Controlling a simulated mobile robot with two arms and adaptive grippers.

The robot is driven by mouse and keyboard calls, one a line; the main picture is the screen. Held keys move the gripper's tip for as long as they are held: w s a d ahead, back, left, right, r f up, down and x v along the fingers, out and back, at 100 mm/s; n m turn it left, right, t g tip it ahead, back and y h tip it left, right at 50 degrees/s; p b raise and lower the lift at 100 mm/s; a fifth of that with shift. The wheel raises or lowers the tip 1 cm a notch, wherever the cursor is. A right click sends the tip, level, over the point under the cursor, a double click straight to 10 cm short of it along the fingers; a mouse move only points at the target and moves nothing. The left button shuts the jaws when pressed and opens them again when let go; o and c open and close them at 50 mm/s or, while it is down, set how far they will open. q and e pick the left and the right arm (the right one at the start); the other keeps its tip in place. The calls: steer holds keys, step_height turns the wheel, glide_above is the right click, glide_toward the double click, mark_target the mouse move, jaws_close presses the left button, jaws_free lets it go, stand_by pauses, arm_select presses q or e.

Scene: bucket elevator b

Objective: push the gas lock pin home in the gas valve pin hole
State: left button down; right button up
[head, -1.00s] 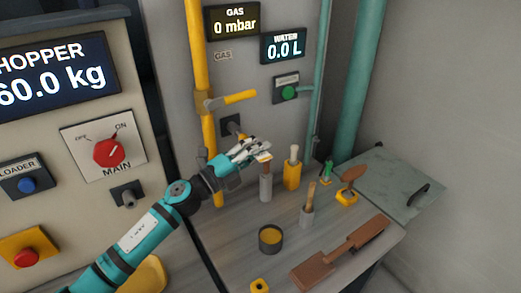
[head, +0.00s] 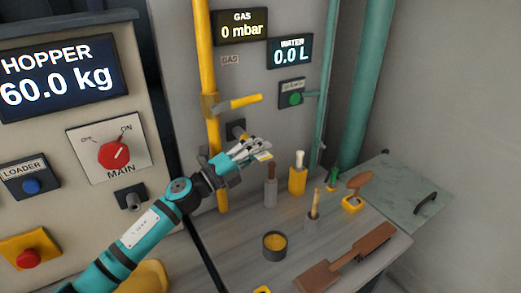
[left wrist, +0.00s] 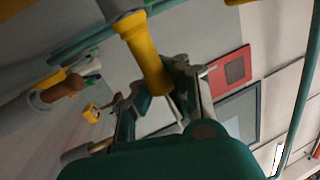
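My left gripper (head: 262,150) is in front of the grey gas panel, below the yellow gas valve lever (head: 240,102). Its fingers look spread, with a gap between them. A small yellow patch shows at the fingertips, too small to identify. A dark block with a stub (head: 236,130), perhaps the gas valve pin hole, is on the wall just behind the fingers. In the left wrist view a yellow cylinder (left wrist: 145,60) reaches between or behind the fingers (left wrist: 160,100); I cannot tell whether it is the lever or the lock pin. My right gripper is not in view.
Below the gripper stand a brown-handled tool in a grey holder (head: 271,190), a yellow holder (head: 298,181) and a grey holder (head: 312,222). A dark cup (head: 274,245) and a brown paddle (head: 345,256) are nearer. A teal pipe (head: 358,90) runs at right.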

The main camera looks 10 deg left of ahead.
arm_select(q)
steer(key=shift+w+a+r, duration=0.1)
steer(key=c, duration=1.4)
jaws_free()
steer(key=v, duration=1.2)
